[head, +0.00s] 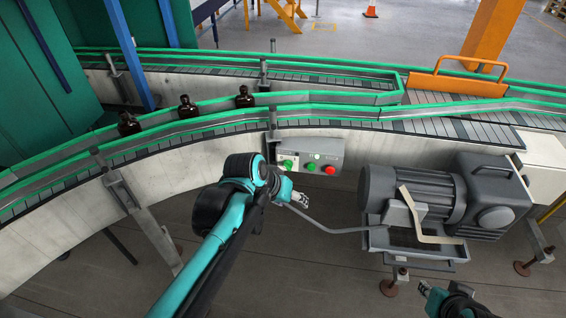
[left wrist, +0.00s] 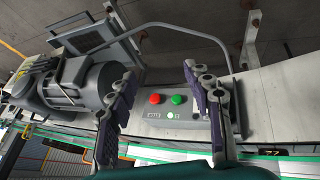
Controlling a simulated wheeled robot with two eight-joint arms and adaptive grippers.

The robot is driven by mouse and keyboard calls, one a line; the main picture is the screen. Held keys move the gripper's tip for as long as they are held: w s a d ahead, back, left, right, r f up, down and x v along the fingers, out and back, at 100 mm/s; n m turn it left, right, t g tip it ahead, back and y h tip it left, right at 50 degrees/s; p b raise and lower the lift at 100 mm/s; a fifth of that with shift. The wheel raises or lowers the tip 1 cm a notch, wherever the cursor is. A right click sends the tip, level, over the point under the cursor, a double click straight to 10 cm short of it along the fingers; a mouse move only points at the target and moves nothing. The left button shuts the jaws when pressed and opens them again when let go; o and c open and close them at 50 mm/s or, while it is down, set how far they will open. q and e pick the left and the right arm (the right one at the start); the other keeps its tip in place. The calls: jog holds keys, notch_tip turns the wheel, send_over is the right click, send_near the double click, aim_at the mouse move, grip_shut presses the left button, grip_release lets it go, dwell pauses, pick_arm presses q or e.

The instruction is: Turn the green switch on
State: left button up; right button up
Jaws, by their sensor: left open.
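A grey control box (head: 301,150) is mounted on the side of the conveyor in the head view. The green switch (head: 287,163) is at its left end, on a pale plate. A green button (head: 311,167) and a red button (head: 331,170) are to its right. My left gripper (head: 300,198) is open and empty, just below the box and apart from it. In the left wrist view, the box (left wrist: 143,115) lies between the open fingers (left wrist: 158,74); the green switch appears hidden behind the right finger. My right gripper (head: 424,289) is low at the right; its jaws are too small to judge.
A grey motor (head: 410,190) stands right of the box, with a bent grey rod (head: 335,229) reaching towards my left gripper. Amber bottles (head: 187,107) stand on the conveyor (head: 220,125). An orange frame (head: 455,84) spans the belt. Open floor (head: 305,280) lies below my left gripper.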

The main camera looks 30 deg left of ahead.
pick_arm(q)
jog(key=w+a+n+h+p, duration=0.1)
jog(key=w+a+n+h, duration=0.1)
jog(key=w+a, duration=0.5)
jog(key=t+h+p, duration=0.2)
jog(key=h, duration=0.1)
send_near(284, 165)
jog(key=w, duration=0.1)
jog(key=shift+n+g, duration=0.3)
jog(key=shift+n, duration=0.1)
jog(key=b+x, duration=0.3)
jog(key=x, duration=0.6)
jog(key=shift+s+f, duration=0.1)
jog(key=shift+s, duration=0.1)
jog(key=c, duration=1.2)
